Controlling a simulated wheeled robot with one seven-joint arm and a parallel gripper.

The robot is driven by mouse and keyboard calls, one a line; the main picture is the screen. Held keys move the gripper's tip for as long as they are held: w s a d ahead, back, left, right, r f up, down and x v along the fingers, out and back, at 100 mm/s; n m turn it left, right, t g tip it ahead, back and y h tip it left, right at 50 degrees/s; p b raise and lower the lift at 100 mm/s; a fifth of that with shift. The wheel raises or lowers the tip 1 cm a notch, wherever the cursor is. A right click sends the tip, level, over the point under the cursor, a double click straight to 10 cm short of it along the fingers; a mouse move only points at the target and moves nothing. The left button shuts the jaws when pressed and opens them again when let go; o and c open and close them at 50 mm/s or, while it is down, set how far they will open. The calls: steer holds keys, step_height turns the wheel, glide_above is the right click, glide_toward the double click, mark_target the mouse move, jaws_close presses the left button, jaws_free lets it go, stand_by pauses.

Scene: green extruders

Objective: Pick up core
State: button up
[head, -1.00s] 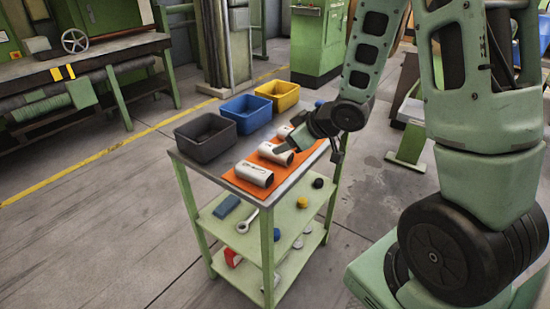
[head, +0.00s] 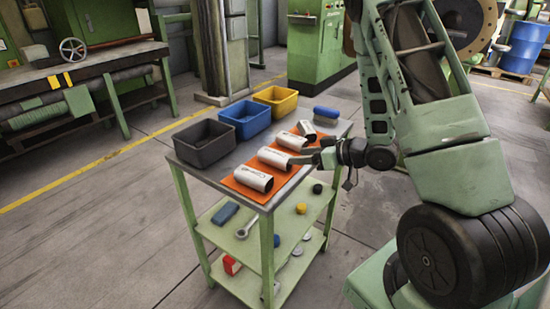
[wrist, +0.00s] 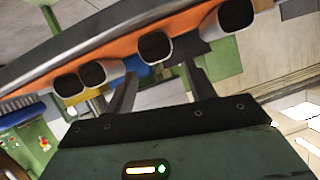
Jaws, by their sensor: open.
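Several white tube-shaped cores lie in a row on an orange mat (head: 240,187) on the cart top. The front core (head: 254,178) and the second core (head: 275,157) show dark open ends facing right; others (head: 291,141) lie behind. My gripper (head: 304,158) is open and empty at the right side of the cart, near the right end of the second core. In the wrist view, which looks upside down, my two fingers (wrist: 162,80) are spread, with one core's open end (wrist: 155,47) ahead between them. I cannot tell whether they touch it.
Grey (head: 205,143), blue (head: 245,117) and yellow (head: 276,101) bins stand along the cart's left side. A blue-topped block (head: 326,115) sits at the far right corner. The lower shelf holds a wrench (head: 247,226) and small parts. Floor left of the cart is clear.

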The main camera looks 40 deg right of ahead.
mark_target(279, 158)
steer(key=p+x, duration=0.1)
steer(key=x, duration=0.7)
steer(key=shift+w+f, duration=0.2)
steer(key=shift+f, duration=0.05)
steer(key=c, duration=1)
